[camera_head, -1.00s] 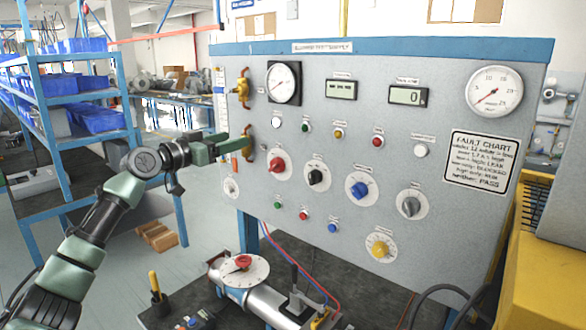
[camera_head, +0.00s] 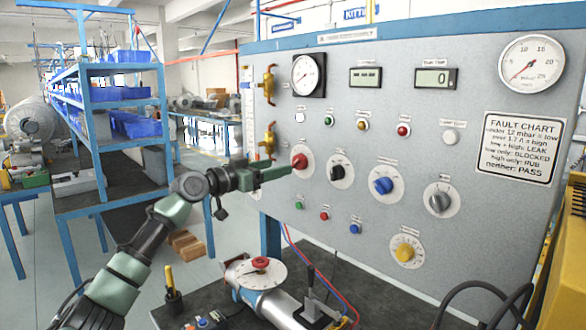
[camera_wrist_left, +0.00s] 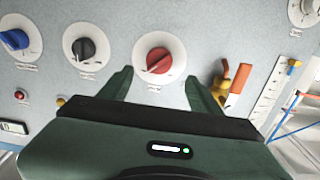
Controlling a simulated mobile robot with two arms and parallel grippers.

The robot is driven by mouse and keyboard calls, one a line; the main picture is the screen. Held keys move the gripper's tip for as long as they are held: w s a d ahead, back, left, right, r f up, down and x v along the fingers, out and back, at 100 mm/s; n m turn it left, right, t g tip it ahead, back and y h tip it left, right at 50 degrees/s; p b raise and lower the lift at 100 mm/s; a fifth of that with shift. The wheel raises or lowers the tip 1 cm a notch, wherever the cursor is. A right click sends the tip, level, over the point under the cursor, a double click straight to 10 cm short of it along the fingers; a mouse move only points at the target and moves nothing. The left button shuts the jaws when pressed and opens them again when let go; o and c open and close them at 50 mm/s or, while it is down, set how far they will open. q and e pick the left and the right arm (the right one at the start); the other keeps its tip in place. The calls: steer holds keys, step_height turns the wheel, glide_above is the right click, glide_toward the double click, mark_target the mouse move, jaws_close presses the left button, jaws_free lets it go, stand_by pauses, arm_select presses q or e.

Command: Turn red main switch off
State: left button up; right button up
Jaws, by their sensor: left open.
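The red main switch (camera_head: 300,161) is a red knob on a round white plate on the grey panel, at the left end of the knob row. My left gripper (camera_head: 286,170) is in front of the panel at this knob. In the left wrist view the red knob (camera_wrist_left: 159,61) lies between and just beyond the two open green fingers (camera_wrist_left: 157,88). I see no finger touching it. The knob's pointer looks tilted in the wrist view. My right gripper is not in view.
Black (camera_head: 338,172), blue (camera_head: 383,185) and grey (camera_head: 439,201) knobs sit to the right on the panel. A brass valve with an orange handle (camera_wrist_left: 236,84) is close beside the gripper. A blower assembly (camera_head: 262,273) stands on the bench below.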

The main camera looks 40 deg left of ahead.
mark_target(294, 162)
arm_select(q)
steer(key=w+p, duration=0.1)
steer(key=w, duration=0.1)
steer(key=w+p, duration=0.1)
steer(key=w, duration=0.2)
steer(key=w+p, duration=0.2)
steer(key=shift+w+d, duration=0.15)
steer(key=shift+d, duration=0.25)
steer(key=shift+c, duration=0.2)
steer(key=c, duration=1.3)
